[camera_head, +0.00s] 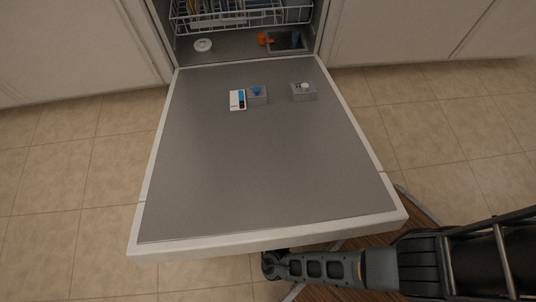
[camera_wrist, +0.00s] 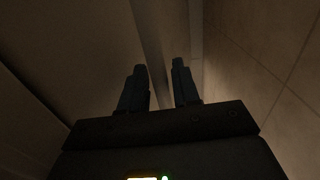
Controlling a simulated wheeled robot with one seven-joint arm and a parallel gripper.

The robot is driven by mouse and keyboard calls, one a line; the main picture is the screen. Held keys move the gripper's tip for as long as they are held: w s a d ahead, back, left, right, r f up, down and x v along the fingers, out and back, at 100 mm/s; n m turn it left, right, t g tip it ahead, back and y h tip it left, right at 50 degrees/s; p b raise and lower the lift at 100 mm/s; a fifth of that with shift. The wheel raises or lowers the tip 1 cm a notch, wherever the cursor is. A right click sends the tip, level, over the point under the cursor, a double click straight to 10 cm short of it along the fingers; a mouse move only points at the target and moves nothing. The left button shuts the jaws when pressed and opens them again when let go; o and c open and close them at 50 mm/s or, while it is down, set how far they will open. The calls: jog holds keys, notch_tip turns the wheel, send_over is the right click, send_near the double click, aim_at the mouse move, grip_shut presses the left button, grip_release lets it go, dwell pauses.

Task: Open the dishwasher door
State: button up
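The dishwasher door (camera_head: 270,160) is folded down and lies about flat, its grey inner face up and its white rim toward me. The dishwasher's inside shows behind it. My arm comes in from the lower right, and its end passes beneath the door's front edge, so the fingers are hidden in the head view. In the wrist view my gripper (camera_wrist: 159,64) has its two dark fingers apart, with a visible gap. A pale edge runs behind the gap; I cannot tell whether the fingers touch it.
A wire rack (camera_head: 240,14) sits inside the dishwasher. Small dispenser parts (camera_head: 303,91) are on the door's inner face. Pale cabinets (camera_head: 75,45) flank the opening. Tiled floor (camera_head: 70,170) is clear at the left, and a brown patterned surface (camera_head: 412,212) lies under my arm.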

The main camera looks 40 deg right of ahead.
jog(key=shift+o, duration=0.5)
jog(key=v, duration=0.7)
jog(key=shift+s+a, duration=0.25)
jog(key=shift+s, duration=0.05)
